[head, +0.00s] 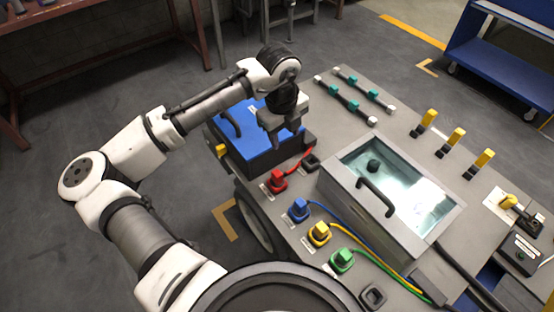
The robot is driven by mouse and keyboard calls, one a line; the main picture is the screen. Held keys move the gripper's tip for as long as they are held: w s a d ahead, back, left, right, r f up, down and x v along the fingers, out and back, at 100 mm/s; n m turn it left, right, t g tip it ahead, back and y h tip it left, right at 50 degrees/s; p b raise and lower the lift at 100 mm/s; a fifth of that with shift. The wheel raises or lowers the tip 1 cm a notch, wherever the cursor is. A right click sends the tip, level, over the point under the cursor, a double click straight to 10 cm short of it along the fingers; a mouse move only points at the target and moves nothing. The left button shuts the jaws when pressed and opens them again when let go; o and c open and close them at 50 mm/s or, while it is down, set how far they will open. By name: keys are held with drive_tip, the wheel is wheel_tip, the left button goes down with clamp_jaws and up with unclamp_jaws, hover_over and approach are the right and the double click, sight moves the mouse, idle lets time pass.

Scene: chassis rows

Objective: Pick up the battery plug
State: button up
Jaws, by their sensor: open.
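A row of coloured plugs stands on the grey chassis top (255,185): a red plug (277,181) with a red cable, a blue plug (299,210), a yellow plug (319,234) and a green plug (342,260). Their labels are too small to read, so I cannot tell for sure which is the battery plug. The red plug is nearest the blue-topped black box (250,133). My gripper (285,140) is open and points down above the right part of that box, up and behind the red plug, apart from it. Nothing shows between its fingers.
A black empty-looking socket (311,162) is beside the red cable. A glass-lidded grey case (440,207) with a black handle fills the middle. Dark bars with teal clips (345,103), yellow-topped levers (455,137) and another yellow connector (506,201) lie beyond. A blue cart (505,60) stands behind.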

wheel_tip(320, 180, down, 2)
drive_tip(key=s+a+g+y, duration=0.1)
drive_tip(key=s+a, duration=0.1)
hover_over(277, 173)
wheel_tip(277, 173, down, 8)
drive_tip(key=shift+s+r+p, duration=0.1)
drive_tip(key=shift+r+p, duration=0.1)
drive_tip(key=shift+p, duration=0.25)
drive_tip(key=shift+f+p, duration=0.8)
drive_tip(key=shift+f, duration=2.2)
clamp_jaws()
